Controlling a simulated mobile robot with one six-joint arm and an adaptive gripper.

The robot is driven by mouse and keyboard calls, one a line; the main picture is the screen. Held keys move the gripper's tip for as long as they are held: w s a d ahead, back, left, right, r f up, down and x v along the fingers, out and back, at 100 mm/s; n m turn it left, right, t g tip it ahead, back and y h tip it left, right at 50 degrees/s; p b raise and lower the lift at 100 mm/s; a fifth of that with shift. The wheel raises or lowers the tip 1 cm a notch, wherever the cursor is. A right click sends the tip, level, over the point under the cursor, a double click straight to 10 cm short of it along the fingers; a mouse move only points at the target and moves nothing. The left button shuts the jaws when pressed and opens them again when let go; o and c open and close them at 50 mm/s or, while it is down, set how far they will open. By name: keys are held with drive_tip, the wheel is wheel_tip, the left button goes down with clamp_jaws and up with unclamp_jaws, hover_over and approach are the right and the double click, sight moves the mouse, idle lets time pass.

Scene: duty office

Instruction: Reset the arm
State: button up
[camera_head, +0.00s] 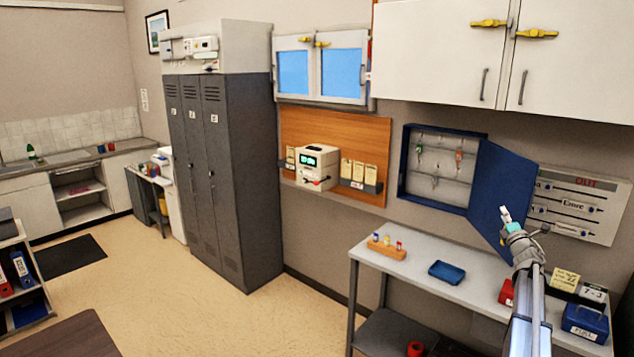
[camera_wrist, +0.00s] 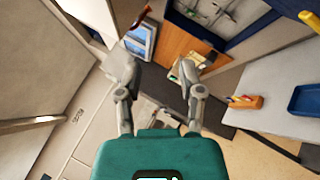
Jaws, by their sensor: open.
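My gripper (camera_head: 506,216) is at the right in the head view, raised above the grey side table (camera_head: 428,257) and in front of the open blue door (camera_head: 500,190) of the key cabinet. In the wrist view my gripper (camera_wrist: 158,75) shows its two grey fingers spread apart, with nothing between them. It is open and empty. My arm rises from the lower right and partly covers the table behind it. I cannot tell how close the gripper is to the cabinet door.
The key cabinet (camera_head: 440,165) holds several hanging keys. On the table are an orange rack (camera_head: 386,249), a blue tray (camera_head: 446,272) and a blue box (camera_head: 585,322). White cupboards (camera_head: 440,60) hang above. Grey lockers (camera_head: 225,170) stand left, with open floor (camera_head: 150,300) in front.

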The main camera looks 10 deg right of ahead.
drive_tip(key=s+a+f+m+g+h+b, duration=0.1)
drive_tip(key=s+a+f+m+g+b, duration=0.4)
drive_tip(key=a+f+m, duration=0.75)
drive_tip(key=s+a+f+m+g+h+b, duration=0.15)
drive_tip(key=a+f+m+g, duration=0.65)
drive_tip(key=a, duration=1)
drive_tip(key=s+a+f+g+y+b, duration=0.1)
drive_tip(key=s+a+f+g+y, duration=0.1)
drive_tip(key=s+a+f, duration=0.3)
drive_tip(key=s+a+f+g+y+b, duration=0.1)
drive_tip(key=s+a+f, duration=0.4)
drive_tip(key=s+a, duration=0.7)
drive_tip(key=s+a+f+g+y+b, duration=0.1)
drive_tip(key=s+a+f+g+y, duration=0.2)
drive_tip(key=s+a, duration=0.5)
drive_tip(key=shift+s+a+f+m+g+b, duration=0.15)
drive_tip(key=shift+a+f+m+g+b, duration=0.2)
drive_tip(key=shift+a+f+g, duration=0.75)
drive_tip(key=shift+d+r, duration=0.15)
drive_tip(key=shift+r, duration=0.05)
